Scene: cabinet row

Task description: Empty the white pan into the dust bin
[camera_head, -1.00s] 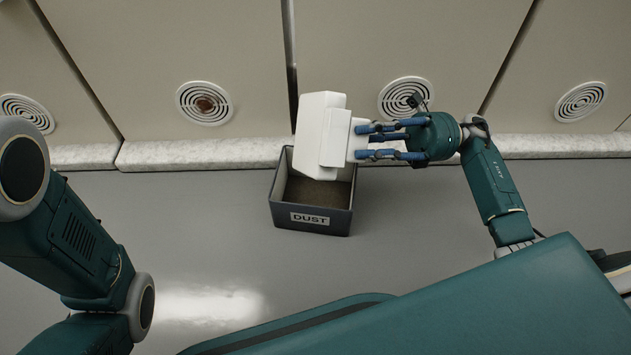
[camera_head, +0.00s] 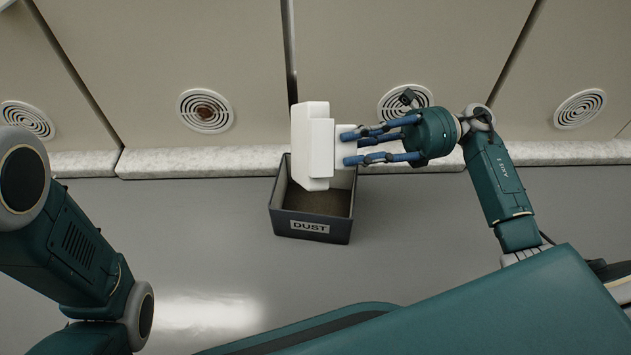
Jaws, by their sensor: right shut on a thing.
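The white pan (camera_head: 313,147) is tilted steeply over the far part of the dust bin, its underside toward me. Its open side and any contents are hidden. My right gripper (camera_head: 345,148) is shut on the pan's handle from the right. The dust bin (camera_head: 310,227) is a dark grey open box on the floor with a "DUST" label. Brown dust (camera_head: 320,200) shows inside it. My left gripper is outside the view; only my left arm shows at the left.
A row of beige cabinets with round vents (camera_head: 205,110) stands behind, above a pale stone-like ledge (camera_head: 200,162). The grey floor (camera_head: 190,220) is clear to the left and right of the bin.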

